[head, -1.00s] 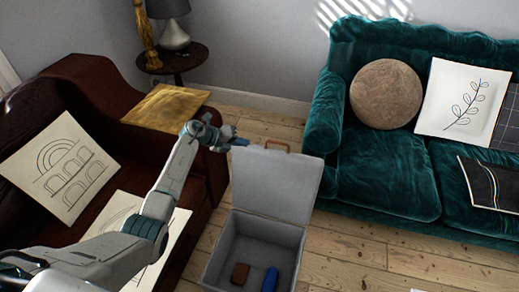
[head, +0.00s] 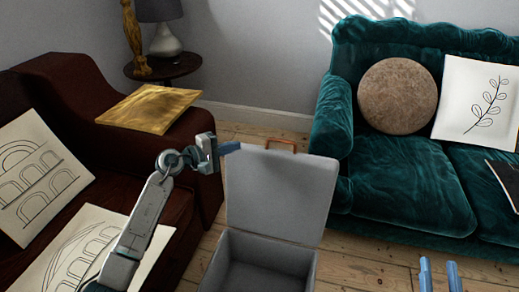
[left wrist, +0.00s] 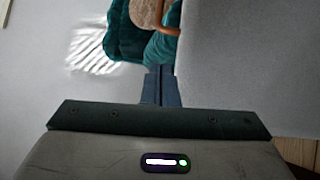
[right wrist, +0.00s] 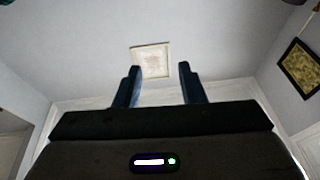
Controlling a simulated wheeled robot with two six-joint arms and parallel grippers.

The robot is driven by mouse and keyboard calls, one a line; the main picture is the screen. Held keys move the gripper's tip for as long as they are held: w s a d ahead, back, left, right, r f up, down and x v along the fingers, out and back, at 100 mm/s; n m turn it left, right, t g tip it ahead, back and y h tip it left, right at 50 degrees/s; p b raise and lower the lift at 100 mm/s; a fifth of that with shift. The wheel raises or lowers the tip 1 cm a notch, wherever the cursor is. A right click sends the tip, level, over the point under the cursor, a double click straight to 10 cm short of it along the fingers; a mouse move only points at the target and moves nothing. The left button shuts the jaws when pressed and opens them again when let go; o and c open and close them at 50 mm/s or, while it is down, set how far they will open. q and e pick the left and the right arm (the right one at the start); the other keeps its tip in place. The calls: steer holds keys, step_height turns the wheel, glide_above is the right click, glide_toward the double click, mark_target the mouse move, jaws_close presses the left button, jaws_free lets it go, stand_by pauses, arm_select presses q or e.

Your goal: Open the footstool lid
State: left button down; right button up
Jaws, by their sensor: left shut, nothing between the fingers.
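The grey footstool (head: 213,268) stands on the floorboards between the two sofas. Its lid (head: 280,198) is raised to about upright at the back, with a tan handle (head: 281,145) on its top edge. The open box shows below it, cut off by the bottom of the head view. My left gripper (head: 230,148) is shut and empty beside the lid's upper left corner; I cannot tell if it touches. In the left wrist view the shut fingers (left wrist: 161,86) are beside the grey lid (left wrist: 250,65). My right gripper (head: 440,272) is open and empty, with its fingers apart in the right wrist view (right wrist: 160,84).
A dark red sofa (head: 178,145) with cushions is close on the left. A green velvet sofa (head: 400,175) with a round cushion (head: 397,96) is on the right. A side table (head: 165,66) with a lamp stands behind. Bare floor (head: 365,250) lies right of the footstool.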

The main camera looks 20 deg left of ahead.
mark_target(259, 147)
arm_select(q)
steer(key=shift+m, duration=0.5)
steer(key=x, duration=0.9)
steer(key=shift+w+d, duration=0.2)
steer(key=shift+d, duration=0.2)
arm_select(e)
steer(key=shift+s+a+r, duration=0.1)
steer(key=shift+s+r, duration=0.2)
steer(key=shift+r, duration=0.3)
